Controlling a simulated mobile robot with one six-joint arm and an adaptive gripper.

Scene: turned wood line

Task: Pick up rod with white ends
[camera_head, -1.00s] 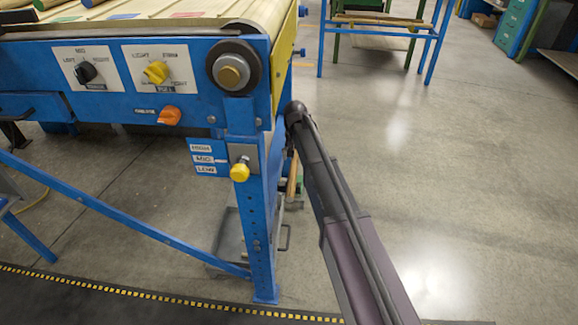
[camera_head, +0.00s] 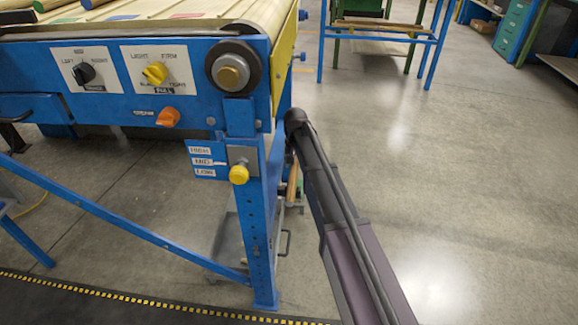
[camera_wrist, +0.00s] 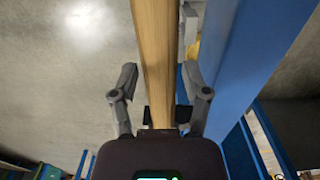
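A pale wooden rod (camera_wrist: 154,45) runs lengthwise through the middle of the wrist view. Its ends are out of the picture or hidden, so their colour cannot be seen. My gripper (camera_wrist: 160,72) is open, with one finger on each side of the rod and apparent gaps beside the wood. In the head view a short stretch of wood (camera_head: 293,182) shows low beside the blue leg, partly covered by my arm; I cannot tell if it is the same rod.
A blue conveyor frame (camera_head: 262,200) with knobs and a yellow plunger (camera_head: 239,174) stands left of my arm. Its blue upright (camera_wrist: 235,60) is close right of the rod. A grey tray (camera_head: 228,240) lies under the frame. Open floor (camera_head: 460,180) is at right.

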